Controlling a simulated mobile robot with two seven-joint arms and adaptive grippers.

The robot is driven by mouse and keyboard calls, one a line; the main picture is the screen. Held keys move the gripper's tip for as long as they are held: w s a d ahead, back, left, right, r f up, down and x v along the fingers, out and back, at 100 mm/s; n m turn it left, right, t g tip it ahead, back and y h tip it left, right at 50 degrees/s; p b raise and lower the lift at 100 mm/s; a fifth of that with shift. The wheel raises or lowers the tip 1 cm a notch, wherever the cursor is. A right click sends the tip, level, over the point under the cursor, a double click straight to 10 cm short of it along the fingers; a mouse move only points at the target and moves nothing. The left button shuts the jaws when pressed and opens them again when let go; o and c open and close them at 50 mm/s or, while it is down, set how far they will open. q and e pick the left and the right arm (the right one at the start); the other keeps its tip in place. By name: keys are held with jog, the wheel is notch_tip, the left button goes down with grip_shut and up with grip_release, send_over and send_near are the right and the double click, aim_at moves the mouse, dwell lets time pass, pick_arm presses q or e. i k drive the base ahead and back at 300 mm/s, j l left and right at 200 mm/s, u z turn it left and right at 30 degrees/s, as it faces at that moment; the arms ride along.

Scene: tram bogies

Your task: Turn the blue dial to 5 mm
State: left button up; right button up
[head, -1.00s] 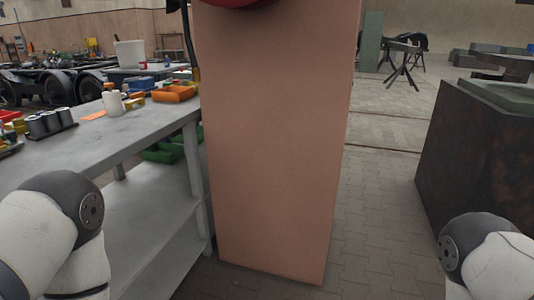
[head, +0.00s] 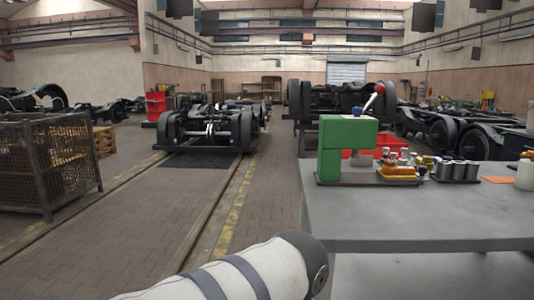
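A green machine (head: 346,149) like a small press stands on the left end of a grey workbench (head: 405,215). A lever with a red ball knob (head: 380,88) rises from its top right. A small blue part (head: 357,111) sits on top of the green machine; it may be the blue dial, but it is too small to make out any marks or a setting. A white arm link of mine crosses the bottom of the view, short of the bench. Neither of my grippers is in view.
A mesh crate (head: 45,165) stands at left. Bogies (head: 210,128) stand behind. The paved floor between crate and bench is clear.

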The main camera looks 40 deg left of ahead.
aim_at(357, 111)
jog(key=j+u, duration=0.15)
jog(key=u, duration=0.7)
jog(key=i+l+u, duration=0.2)
jog(key=i+l, duration=0.3)
jog(key=i+j, duration=0.05)
